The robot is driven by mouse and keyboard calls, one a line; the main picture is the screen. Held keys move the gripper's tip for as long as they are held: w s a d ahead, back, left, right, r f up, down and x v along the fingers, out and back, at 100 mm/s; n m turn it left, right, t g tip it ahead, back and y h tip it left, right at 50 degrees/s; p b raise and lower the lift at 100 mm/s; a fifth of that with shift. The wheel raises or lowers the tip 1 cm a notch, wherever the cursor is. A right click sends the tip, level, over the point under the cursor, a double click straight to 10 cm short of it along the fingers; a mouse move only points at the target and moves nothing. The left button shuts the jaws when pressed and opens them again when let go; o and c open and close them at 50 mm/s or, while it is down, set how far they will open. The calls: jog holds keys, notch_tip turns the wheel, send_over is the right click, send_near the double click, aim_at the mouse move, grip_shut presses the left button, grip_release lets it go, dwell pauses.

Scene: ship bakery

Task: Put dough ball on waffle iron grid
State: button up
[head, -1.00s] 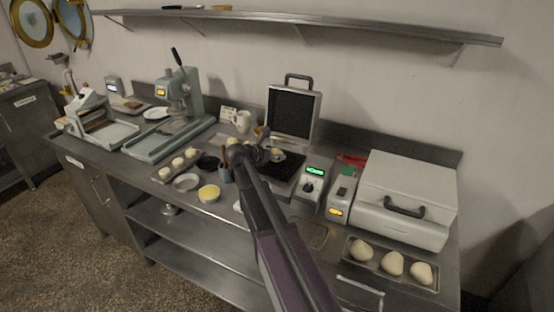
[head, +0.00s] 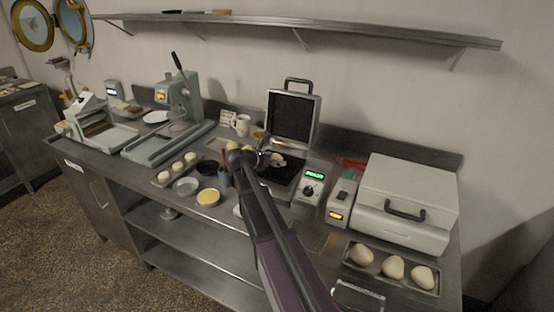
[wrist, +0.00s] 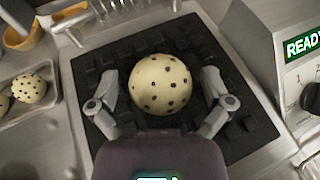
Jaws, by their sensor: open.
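A pale dough ball with dark chips (wrist: 160,84) sits on the dark lower grid of the waffle iron (wrist: 245,128), near its middle. My gripper (wrist: 160,92) is open around the ball, one finger on each side with a visible gap. In the head view my gripper (head: 267,157) is over the open waffle iron, and the ball (head: 278,160) shows partly beside it. The iron's lid (head: 292,118) stands raised at the back. The ball's underside is hidden.
The control box (head: 311,184) right of the grid shows a green READY display. A tray of chip-dotted balls (wrist: 28,98) and an orange cup (wrist: 22,35) are to the left in the wrist view. A closed white appliance (head: 408,195) and a tray of plain dough pieces (head: 392,268) are at right.

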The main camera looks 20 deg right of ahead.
jog(key=shift+r, duration=0.2)
jog(key=shift+s+a+r+p, duration=0.15)
jog(key=shift+a+r+p, duration=0.1)
jog(key=shift+a+p, duration=0.25)
jog(key=p+v, duration=0.3)
jog(key=v, duration=0.6)
jog(key=shift+p+v, duration=0.45)
jog(key=shift+v, duration=0.5)
